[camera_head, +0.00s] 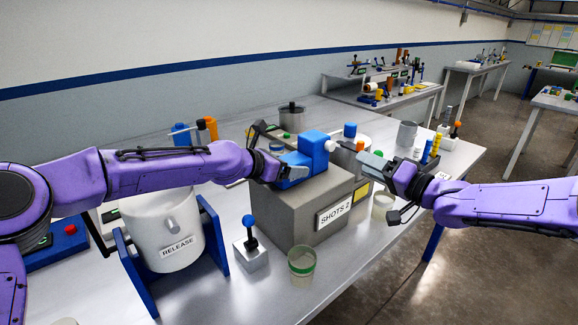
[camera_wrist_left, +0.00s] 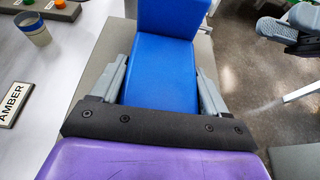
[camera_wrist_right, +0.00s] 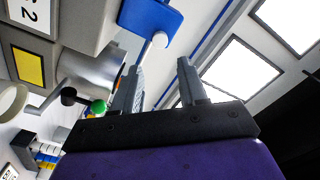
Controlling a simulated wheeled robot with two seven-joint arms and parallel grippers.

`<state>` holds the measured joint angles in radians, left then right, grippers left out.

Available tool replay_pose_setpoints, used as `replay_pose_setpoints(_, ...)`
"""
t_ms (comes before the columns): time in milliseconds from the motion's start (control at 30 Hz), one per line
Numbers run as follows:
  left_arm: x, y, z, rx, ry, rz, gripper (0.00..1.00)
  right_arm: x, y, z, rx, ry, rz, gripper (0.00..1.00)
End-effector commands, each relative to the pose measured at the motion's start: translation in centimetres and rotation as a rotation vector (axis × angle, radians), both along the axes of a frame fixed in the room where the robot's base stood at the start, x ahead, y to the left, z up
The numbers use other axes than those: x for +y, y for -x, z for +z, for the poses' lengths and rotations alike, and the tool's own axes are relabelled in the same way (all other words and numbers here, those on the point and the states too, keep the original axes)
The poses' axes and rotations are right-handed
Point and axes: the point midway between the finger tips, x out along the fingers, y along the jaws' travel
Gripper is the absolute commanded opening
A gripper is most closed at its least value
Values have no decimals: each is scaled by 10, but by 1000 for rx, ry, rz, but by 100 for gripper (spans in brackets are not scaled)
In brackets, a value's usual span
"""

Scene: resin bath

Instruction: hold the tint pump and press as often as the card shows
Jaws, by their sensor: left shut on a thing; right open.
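The blue tint pump (camera_head: 313,146) stands on a grey block (camera_head: 300,205). Its white round button (camera_head: 331,146) sticks out on the right side. The card on the block's front reads "SHOTS 2" (camera_head: 335,213). My left gripper (camera_head: 287,174) is shut on the pump; in the left wrist view the blue body (camera_wrist_left: 160,72) lies between the fingers. My right gripper (camera_head: 372,160) is open and empty, right of the button and apart from it. In the right wrist view the button (camera_wrist_right: 160,40) shows beyond the fingertips (camera_wrist_right: 163,75), on the blue pump (camera_wrist_right: 150,14).
A white "RELEASE" pot (camera_head: 163,235) hangs in a blue stand at left. A blue-knobbed lever (camera_head: 250,245) and a green-banded cup (camera_head: 301,262) stand in front of the block. Cups, bottles and a metal pot (camera_head: 291,118) stand behind. A pale cup (camera_head: 383,207) stands below my right gripper.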

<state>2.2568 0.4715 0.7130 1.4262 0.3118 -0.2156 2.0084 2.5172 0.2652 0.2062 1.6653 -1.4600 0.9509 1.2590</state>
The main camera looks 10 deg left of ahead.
Motion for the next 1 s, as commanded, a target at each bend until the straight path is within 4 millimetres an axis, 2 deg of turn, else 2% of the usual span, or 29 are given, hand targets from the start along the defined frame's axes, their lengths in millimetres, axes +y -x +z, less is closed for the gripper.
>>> replay_pose_setpoints(100, 0, 0, 0, 0, 0, 1, 31, 0, 0, 0, 0, 0, 0, 43)
replay_pose_setpoints(133, 0, 0, 0, 0, 0, 1, 31, 0, 0, 0, 0, 0, 0, 39)
replay_pose_setpoints(200, 1, 0, 0, 0, 0, 1, 31, 0, 0, 0, 0, 0, 0, 16)
replay_pose_setpoints(267, 1, 0, 0, 0, 0, 1, 31, 0, 0, 0, 0, 0, 0, 0)
replay_pose_setpoints(1000, 1, 0, 0, 0, 0, 1, 31, 0, 0, 0, 0, 0, 0, 0)
